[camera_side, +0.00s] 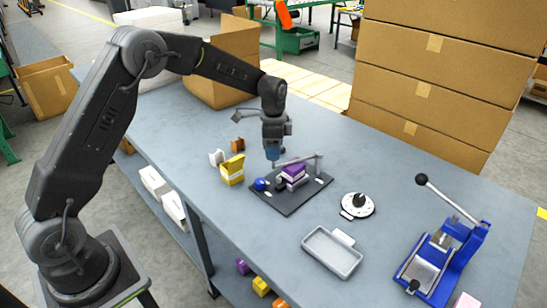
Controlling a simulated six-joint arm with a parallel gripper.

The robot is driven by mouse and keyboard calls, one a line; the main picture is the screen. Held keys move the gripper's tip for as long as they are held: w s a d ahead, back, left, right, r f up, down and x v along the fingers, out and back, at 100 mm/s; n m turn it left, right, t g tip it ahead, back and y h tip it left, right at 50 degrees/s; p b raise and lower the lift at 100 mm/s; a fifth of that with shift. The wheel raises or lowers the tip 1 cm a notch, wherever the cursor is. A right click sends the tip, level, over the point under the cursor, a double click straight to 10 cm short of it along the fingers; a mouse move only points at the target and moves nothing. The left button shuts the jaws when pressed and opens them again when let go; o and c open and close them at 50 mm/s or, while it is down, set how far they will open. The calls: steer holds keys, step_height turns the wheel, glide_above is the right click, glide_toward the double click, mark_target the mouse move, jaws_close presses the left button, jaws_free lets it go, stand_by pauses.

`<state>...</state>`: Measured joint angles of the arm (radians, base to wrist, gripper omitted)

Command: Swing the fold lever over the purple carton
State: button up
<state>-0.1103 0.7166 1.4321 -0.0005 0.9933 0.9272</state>
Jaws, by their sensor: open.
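The purple carton (293,172) sits in a holder on a dark base plate (287,205), at the middle of the table. The fold lever (298,160) is a thin grey bar. It runs from a post at the plate's right back side toward the left, above and behind the carton. My gripper (273,161) points down at the lever's left end, and its jaws are open. I cannot tell whether the jaws touch or surround the bar. A blue ball (260,184) is on the plate's left side.
Yellow (233,169), white (216,158) and brown (238,145) small cartons stand left of the plate. A round white dial (357,206), a grey tray (332,254) and a blue lever press (440,262) are to the right. Tall stacked boxes (440,75) rise behind.

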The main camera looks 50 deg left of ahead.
step_height(320, 180, up, 9)
stand_by(0.4)
steer(key=s+d+r+n+t, duration=0.2)
steer(key=s+r, duration=0.4)
steer(key=s, duration=0.2)
steer(key=s+d+r+n+t, duration=0.1)
steer(key=s+d+r+n, duration=0.15)
steer(key=s+r, duration=0.4)
steer(key=s+f+n+t, duration=0.1)
steer(key=s+f+n, duration=0.1)
steer(key=s, duration=0.6)
steer(key=s+d+f+n+t, duration=0.1)
steer(key=s+f+n, duration=0.1)
steer(key=s, duration=0.7)
steer(key=shift+f+n+t, duration=0.15)
steer(key=shift+n+t, duration=0.15)
steer(key=shift+n, duration=0.15)
